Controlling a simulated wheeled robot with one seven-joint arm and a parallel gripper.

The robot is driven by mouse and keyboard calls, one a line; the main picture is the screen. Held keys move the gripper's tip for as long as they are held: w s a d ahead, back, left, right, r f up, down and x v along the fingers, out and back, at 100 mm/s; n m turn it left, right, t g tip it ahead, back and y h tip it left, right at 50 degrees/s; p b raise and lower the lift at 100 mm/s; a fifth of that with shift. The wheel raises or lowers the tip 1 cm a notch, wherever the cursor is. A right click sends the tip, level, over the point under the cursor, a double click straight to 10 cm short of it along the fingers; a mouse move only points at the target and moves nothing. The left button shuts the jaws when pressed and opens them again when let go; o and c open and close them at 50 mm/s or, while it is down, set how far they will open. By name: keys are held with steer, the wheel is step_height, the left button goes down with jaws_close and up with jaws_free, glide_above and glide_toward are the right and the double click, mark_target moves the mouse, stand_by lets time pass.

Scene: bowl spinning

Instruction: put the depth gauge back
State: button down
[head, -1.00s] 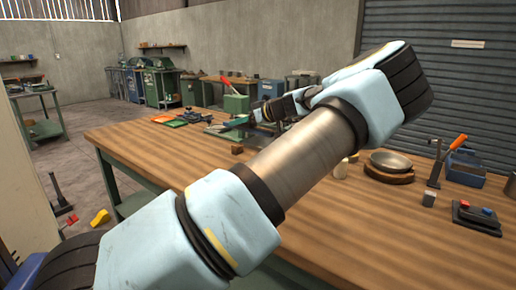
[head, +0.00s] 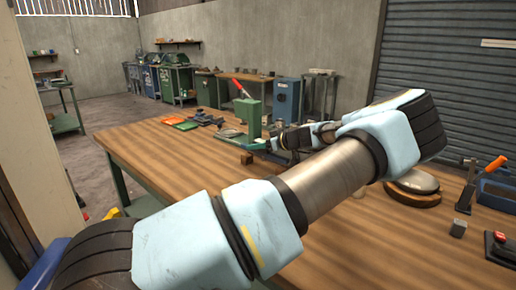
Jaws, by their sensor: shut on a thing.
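My gripper (head: 272,145) is at the far end of my arm, low over the workbench (head: 150,150), just right of the green press (head: 249,113). Its jaws are shut on a thin greyish piece (head: 254,145), which seems to be the depth gauge. The piece is small and dark in this view, and the fingers hide part of it. I cannot tell whether it touches the bench or the press base.
A small wooden block (head: 247,158) lies in front of the gripper. Behind stands a blue box (head: 286,100). Front-left bench is clear.

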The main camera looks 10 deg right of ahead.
steer(key=shift+f, duration=0.85)
steer(key=shift+f+b, duration=0.5)
steer(key=shift+b, duration=0.1)
steer(key=shift+c, duration=1.8)
jaws_free()
steer(key=shift+r+p, duration=0.55)
steer(key=shift+p, duration=0.2)
steer(key=shift+s+d, duration=0.2)
steer(key=shift+d, duration=0.05)
steer(key=b+v, duration=0.4)
steer(key=v, duration=0.7)
steer(key=shift+s+r+b, duration=0.1)
steer(key=shift+s+b, duration=0.1)
steer(key=shift+b, duration=0.15)
